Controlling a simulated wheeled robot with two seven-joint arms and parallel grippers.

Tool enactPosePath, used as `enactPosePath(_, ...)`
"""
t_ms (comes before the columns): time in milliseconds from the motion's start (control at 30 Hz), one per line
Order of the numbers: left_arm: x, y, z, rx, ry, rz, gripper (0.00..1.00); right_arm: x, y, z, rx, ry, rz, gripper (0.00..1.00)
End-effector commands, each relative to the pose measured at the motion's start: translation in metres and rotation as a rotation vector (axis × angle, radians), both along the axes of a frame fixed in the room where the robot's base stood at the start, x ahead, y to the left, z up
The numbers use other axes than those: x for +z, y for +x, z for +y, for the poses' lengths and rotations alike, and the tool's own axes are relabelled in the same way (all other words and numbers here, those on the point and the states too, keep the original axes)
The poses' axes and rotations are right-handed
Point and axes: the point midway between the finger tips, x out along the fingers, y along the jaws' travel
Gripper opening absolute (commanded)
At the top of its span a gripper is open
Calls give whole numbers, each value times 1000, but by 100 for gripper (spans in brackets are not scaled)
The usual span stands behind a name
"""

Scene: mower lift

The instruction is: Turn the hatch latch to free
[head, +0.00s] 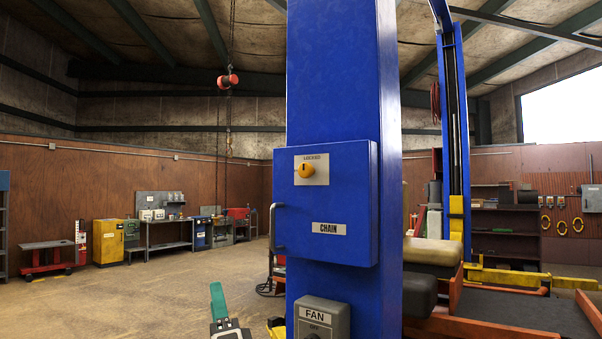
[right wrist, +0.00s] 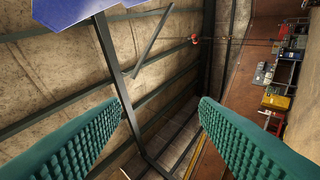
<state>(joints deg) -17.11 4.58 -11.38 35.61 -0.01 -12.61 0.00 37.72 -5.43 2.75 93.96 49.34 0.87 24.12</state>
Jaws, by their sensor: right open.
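The hatch latch is a round yellow knob (head: 305,171) on a pale plate under the word LOCKED. It sits at the upper left of the blue hatch door (head: 345,200), which is closed, has a CHAIN label and a grey bar handle (head: 273,228) on its left edge. My right gripper (head: 218,292) is low and left of the hatch, apart from it; one green finger shows there. In the right wrist view its two ribbed green fingers (right wrist: 158,112) stand wide apart with nothing between them. My left gripper is not in view.
The blue lift post (head: 335,60) carries the hatch. A grey FAN switch box (head: 321,318) is below it. A red hook block (head: 227,81) hangs on a chain behind. At right is a mower lift platform with a tan seat (head: 432,252).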

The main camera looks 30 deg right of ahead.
Motion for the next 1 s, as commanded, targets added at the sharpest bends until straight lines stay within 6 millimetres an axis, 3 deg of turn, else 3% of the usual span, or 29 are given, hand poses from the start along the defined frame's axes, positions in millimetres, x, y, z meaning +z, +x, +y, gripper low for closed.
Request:
enactPosePath(33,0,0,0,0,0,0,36,44,3,-16,-1,146,-106,56)
enactPosePath(100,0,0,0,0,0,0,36,91,3,-39,0,354,-234,56)
enactPosePath(200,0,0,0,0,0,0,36,143,-2,-67,7,639,-390,56)
enactPosePath(300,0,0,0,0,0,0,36,177,-7,-86,15,884,-500,56)
enactPosePath(400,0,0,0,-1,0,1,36,197,-12,-95,20,1070,-571,56)
enactPosePath(567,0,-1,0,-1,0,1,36,212,-17,-100,18,1233,-621,56)
enactPosePath(767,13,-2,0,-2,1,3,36,223,-13,-114,13,1266,-631,56)
enactPosePath(1000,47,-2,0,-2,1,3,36,245,3,-155,10,1260,-631,56)
